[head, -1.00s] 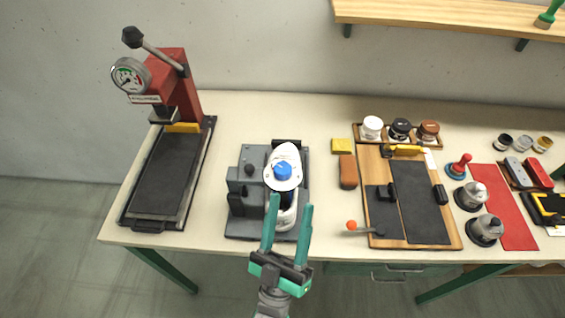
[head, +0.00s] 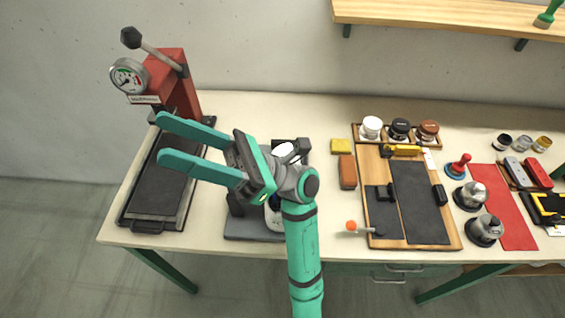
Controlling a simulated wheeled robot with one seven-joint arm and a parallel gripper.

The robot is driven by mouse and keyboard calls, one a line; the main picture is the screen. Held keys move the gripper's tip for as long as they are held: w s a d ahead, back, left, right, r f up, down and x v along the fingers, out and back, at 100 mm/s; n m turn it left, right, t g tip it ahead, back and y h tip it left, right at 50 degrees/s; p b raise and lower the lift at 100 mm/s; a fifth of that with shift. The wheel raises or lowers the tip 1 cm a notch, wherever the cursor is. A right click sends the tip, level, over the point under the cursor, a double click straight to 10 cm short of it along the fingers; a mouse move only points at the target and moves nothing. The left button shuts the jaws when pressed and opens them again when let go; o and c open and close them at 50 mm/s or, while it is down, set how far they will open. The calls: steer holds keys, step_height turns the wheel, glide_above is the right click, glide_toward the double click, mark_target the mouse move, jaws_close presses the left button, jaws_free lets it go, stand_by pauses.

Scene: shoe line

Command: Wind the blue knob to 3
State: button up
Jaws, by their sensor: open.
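The blue knob is hidden in the head view behind my wrist and arm. The dark grey fixture (head: 245,228) that carries it shows only in part around my arm. A bit of its white plate (head: 284,148) shows just above my wrist. My gripper (head: 161,138) is open and empty. Its two teal fingers point left and lie, in the picture, over the black bed of the red press. Its height above the bench cannot be told.
The red press (head: 177,85) with gauge and lever stands at the left, close to my fingers in the picture. A wooden board (head: 437,230) with black pads lies right of my arm. A yellow block (head: 341,146) and a brown block (head: 348,171) sit between.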

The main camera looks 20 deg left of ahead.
steer(key=w+a+f+n+t+h, duration=0.2)
steer(key=a+f+n+t+h, duration=0.45)
steer(key=h, duration=0.55)
steer(key=w+d+f+n+t+h, duration=0.1)
steer(key=w+d+f+t+h, duration=0.2)
steer(key=w+d+t+h, duration=0.95)
steer(key=d+f+g+y, duration=0.1)
steer(key=f, duration=0.2)
steer(key=d+f+g, duration=0.1)
steer(key=f, duration=0.3)
steer(key=w+d+f+g+y, duration=0.1)
steer(key=f, duration=0.3)
steer(key=shift+w+d+y, duration=0.1)
steer(key=shift+d+y, duration=0.05)
steer(key=shift+y, duration=0.2)
steer(key=c, duration=1.1)
